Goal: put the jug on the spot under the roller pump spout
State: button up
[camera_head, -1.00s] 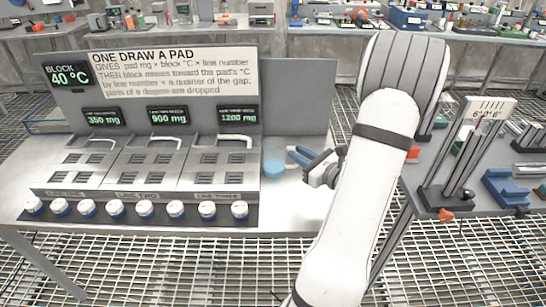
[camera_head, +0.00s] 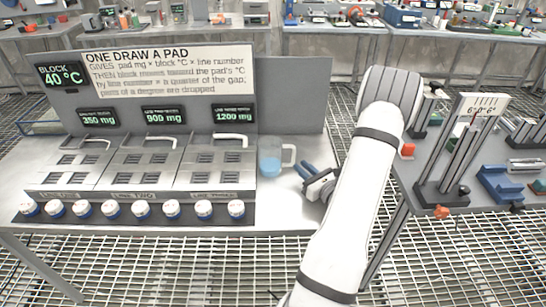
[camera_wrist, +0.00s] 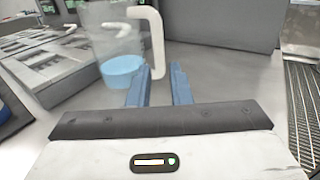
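The clear jug (camera_head: 270,163) holds some blue liquid and stands upright on the bench, right of the three metal stations. Its pale handle (camera_wrist: 155,45) points right in the head view. The jug also shows in the wrist view (camera_wrist: 113,50). My gripper (camera_head: 308,171) has two blue fingers and is just right of the jug, in front of the handle. In the wrist view the fingers (camera_wrist: 160,86) are apart with nothing held between them; the handle is beyond the left finger. I cannot make out which thing is the roller pump spout.
Three stations with white curved pipes (camera_head: 231,138) stand left of the jug, under a signboard (camera_head: 170,72). Several white-and-blue pots (camera_head: 112,208) line the front edge. A grey panel (camera_head: 295,95) stands behind the jug. Another bench (camera_head: 470,195) with apparatus is at right.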

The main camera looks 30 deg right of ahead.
aim_at(294, 160)
jog(key=w, duration=0.5)
jog(key=shift+w+a+p, duration=0.1)
jog(key=shift+a+p, duration=0.05)
jog(key=shift+p, duration=0.15)
grip_shut()
